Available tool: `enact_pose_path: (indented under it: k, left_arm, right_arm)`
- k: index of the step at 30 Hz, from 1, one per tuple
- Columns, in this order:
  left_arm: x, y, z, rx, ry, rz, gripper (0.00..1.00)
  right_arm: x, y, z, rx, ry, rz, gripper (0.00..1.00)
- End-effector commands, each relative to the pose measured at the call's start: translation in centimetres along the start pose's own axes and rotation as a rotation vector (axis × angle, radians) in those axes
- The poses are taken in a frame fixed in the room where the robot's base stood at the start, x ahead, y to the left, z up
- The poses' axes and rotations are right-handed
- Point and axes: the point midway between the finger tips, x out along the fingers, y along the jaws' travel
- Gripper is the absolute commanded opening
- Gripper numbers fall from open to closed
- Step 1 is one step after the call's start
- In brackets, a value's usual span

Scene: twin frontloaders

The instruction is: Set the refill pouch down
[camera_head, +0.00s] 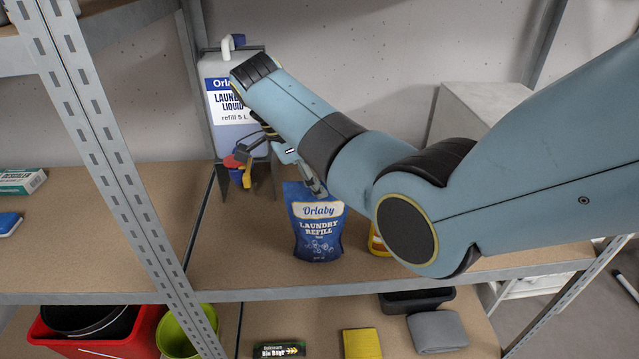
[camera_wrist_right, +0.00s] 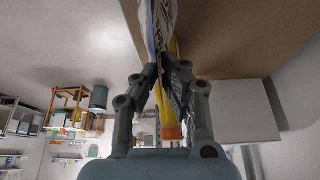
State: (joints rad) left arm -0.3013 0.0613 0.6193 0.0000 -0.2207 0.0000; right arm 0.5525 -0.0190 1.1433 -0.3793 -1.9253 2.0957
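The blue refill pouch (camera_head: 318,235), labelled Orlaby Laundry Refill, is upright near the front of the middle shelf board (camera_head: 225,262). I cannot tell whether its base touches the board. My right gripper (camera_head: 312,183) is at the pouch's top edge, partly hidden by its own arm. In the right wrist view the fingers (camera_wrist_right: 162,72) are closed on both sides of the thin pouch (camera_wrist_right: 158,28). My left gripper is not in view.
A yellow item (camera_head: 377,243) is just right of the pouch, partly hidden by my arm. A slotted post (camera_head: 115,170) stands left. Board between post and pouch is clear.

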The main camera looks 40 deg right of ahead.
Motion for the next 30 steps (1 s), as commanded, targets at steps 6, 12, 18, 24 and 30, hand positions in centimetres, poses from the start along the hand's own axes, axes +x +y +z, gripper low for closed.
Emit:
enact_pose_path:
  k: [6, 12, 18, 24, 30]
  left_arm:
    - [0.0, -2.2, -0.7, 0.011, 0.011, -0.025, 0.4]
    - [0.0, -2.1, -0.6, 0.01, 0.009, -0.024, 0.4]
    - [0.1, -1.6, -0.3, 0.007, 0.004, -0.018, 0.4]
    - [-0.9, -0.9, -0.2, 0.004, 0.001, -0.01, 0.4]
    - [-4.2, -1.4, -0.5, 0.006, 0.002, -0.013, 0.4]
  right_arm:
    - [0.0, -0.1, -0.1, 0.001, 0.001, -0.002, 0.25]
    - [0.0, -0.1, 0.0, 0.002, 0.0, -0.002, 0.29]
    - [-0.9, -0.2, 0.0, 0.002, -0.003, -0.005, 0.29]
    - [-5.3, -0.2, -0.2, 0.002, -0.003, -0.005, 0.29]
    - [-9.7, -0.1, -0.3, 0.001, -0.001, -0.003, 0.29]
